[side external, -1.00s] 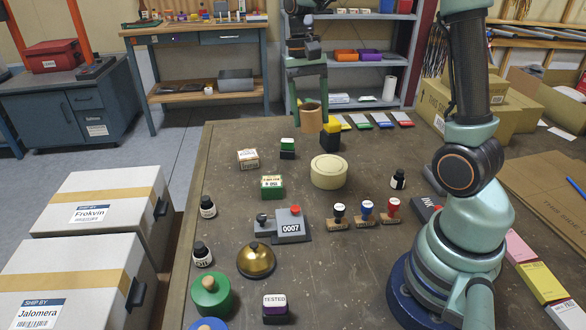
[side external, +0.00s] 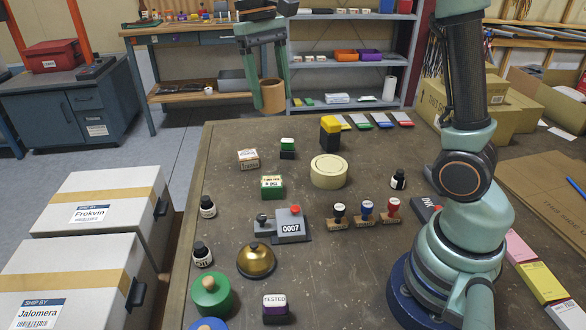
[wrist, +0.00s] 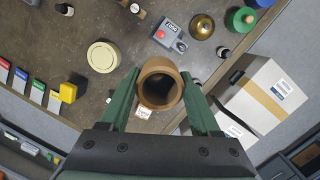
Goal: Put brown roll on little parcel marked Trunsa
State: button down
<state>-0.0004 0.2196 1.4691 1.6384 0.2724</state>
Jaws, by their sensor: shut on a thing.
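The brown roll (side external: 271,97) is a short hollow tube held between the fingers of my gripper (side external: 270,90), in the air at the table's far edge. The wrist view shows the roll (wrist: 160,84) end-on, with its dark hole facing the camera. Two small boxes lie on the table: a cream and brown one (side external: 248,159) and a green and cream one (side external: 272,187). Their print is too small to read, so I cannot tell which is marked Trunsa. A small pale box (wrist: 143,112) shows partly behind the roll in the wrist view.
A cream tape roll (side external: 328,171), a green-topped stamp (side external: 287,148) and a yellow-topped black block (side external: 330,133) stand nearby. A numbering machine (side external: 290,225) and a brass bell (side external: 256,261) are nearer. Two large cartons (side external: 100,200) stand left of the table.

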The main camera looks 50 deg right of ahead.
aim_at(407, 165)
jog(key=s+f+n, duration=0.3)
jog(key=s+f, duration=0.2)
jog(key=f, duration=0.5)
jog(key=s+d+r+m+y, duration=0.1)
jog(key=s+d+m, duration=0.15)
jog(key=d, duration=0.75)
jog(key=s+d+m, duration=0.1)
jog(key=d+m, duration=0.3)
jog(key=d, duration=0.6)
jog(key=s+d+m+t, duration=0.1)
jog(key=s+d+m, duration=0.5)
jog(key=s+d, duration=0.6)
jog(key=f, duration=0.6)
jog(key=d+f, duration=0.1)
jog(key=f, duration=0.5)
jog(key=w+f, duration=0.1)
jog(key=f, duration=0.5)
jog(key=shift+d+f, duration=0.2)
jog(key=shift+f, duration=0.15)
jog(key=shift+c, duration=0.6)
grip_release()
jog(key=shift+f, duration=0.1)
